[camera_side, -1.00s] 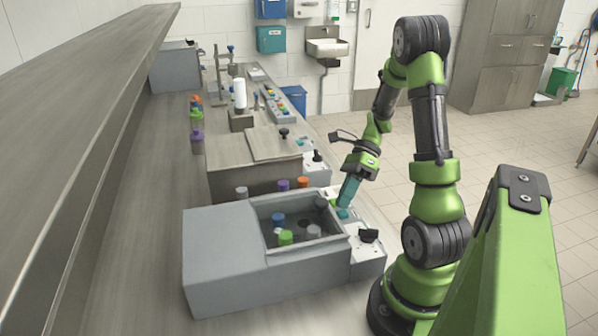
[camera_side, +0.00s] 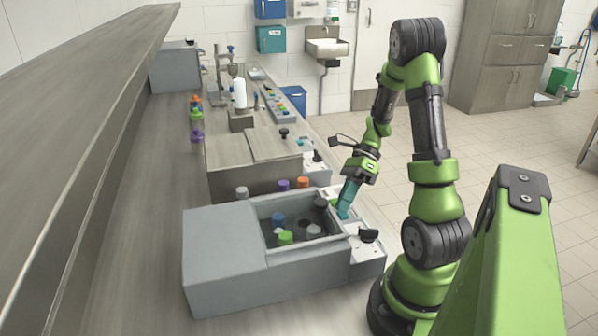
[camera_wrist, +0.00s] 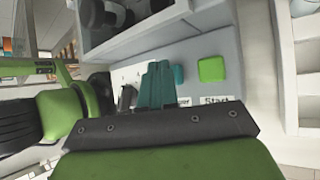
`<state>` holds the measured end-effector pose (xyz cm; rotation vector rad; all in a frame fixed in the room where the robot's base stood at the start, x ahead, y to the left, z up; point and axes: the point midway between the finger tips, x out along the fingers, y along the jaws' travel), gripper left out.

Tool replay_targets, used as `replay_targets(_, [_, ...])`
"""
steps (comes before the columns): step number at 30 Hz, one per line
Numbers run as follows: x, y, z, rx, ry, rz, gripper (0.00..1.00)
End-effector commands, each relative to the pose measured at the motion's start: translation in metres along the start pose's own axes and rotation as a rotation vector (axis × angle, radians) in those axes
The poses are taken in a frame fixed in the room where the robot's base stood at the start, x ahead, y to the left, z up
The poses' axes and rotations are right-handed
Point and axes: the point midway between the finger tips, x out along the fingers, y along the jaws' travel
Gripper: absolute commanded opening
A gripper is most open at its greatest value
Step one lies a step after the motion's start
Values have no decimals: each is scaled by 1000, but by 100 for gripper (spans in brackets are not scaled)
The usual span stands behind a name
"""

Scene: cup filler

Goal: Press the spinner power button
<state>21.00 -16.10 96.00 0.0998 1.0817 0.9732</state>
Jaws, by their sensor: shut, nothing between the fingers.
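The spinner (camera_side: 225,250) is a grey box with an open basin at the front of the bench. On its right is a white control panel (camera_side: 366,252). In the wrist view, a teal button (camera_wrist: 179,74) shows just right of my fingers, above a partly hidden label ending in "er". A green square button (camera_wrist: 211,69) labelled "Start" is further right, clear of my fingers. My gripper (camera_side: 344,213) is shut and empty, its teal fingertips down at the panel; the fingers also show in the wrist view (camera_wrist: 157,82). They partly hide the teal button; I cannot tell whether they touch it.
Bottles with blue (camera_side: 278,218), green (camera_side: 285,237) and grey caps stand in the basin. A black knob (camera_side: 368,235) is on the panel. Another lidded station (camera_side: 255,165) stands behind. The floor right of my arm is mostly clear.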

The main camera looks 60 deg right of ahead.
Motion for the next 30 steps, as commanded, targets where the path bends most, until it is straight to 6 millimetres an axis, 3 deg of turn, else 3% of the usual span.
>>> replay_targets(30, [-12,8,8,-2,1,-2,0])
